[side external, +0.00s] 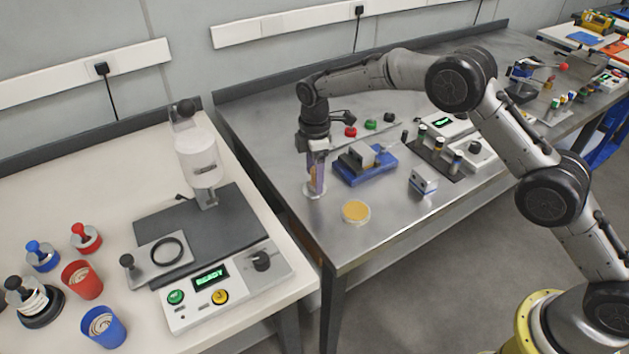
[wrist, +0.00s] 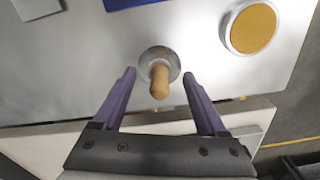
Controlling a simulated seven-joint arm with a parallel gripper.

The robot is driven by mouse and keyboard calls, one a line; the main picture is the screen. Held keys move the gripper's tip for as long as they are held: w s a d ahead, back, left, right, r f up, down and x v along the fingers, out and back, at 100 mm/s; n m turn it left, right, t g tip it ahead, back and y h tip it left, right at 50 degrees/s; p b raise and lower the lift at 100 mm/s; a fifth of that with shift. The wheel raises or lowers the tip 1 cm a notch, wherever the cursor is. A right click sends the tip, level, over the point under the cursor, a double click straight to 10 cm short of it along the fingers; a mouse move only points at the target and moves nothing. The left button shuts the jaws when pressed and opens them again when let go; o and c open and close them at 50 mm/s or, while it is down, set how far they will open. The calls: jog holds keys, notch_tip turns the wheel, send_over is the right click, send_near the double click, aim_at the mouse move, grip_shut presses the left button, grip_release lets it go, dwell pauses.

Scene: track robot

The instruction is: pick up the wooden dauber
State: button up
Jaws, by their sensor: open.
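The wooden dauber (wrist: 160,82) shows in the wrist view as a tan wooden handle rising from a round metal base or cup (wrist: 157,56). In the side view the round base (side external: 310,190) rests on the steel table, and the handle is mostly hidden by the gripper's fingers. My gripper (wrist: 164,78) is open, with its two purple fingers on either side of the handle and a gap on each side. In the side view my gripper (side external: 317,175) points down over the dauber near the table's left edge.
A round dish with a yellow-orange top (side external: 356,211) stands to the right of the dauber. A blue vise-like fixture (side external: 364,165) stands behind it and a small metal block (side external: 423,180) further right. The white bench (side external: 240,215) with a machine adjoins on the left.

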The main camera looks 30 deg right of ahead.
jog(key=shift+f, duration=0.65)
grip_shut()
jog(key=shift+r, duration=0.1)
jog(key=shift+r, duration=0.55)
notch_tip(320, 180, up, 2)
jog(key=shift+r, duration=0.2)
jog(key=s+d+r, duration=0.3)
jog(key=s+r, duration=0.6)
jog(key=s, duration=0.4)
jog(key=shift+s+d+r, duration=0.2)
jog(key=shift+s+d, duration=0.05)
jog(key=shift+d, duration=0.05)
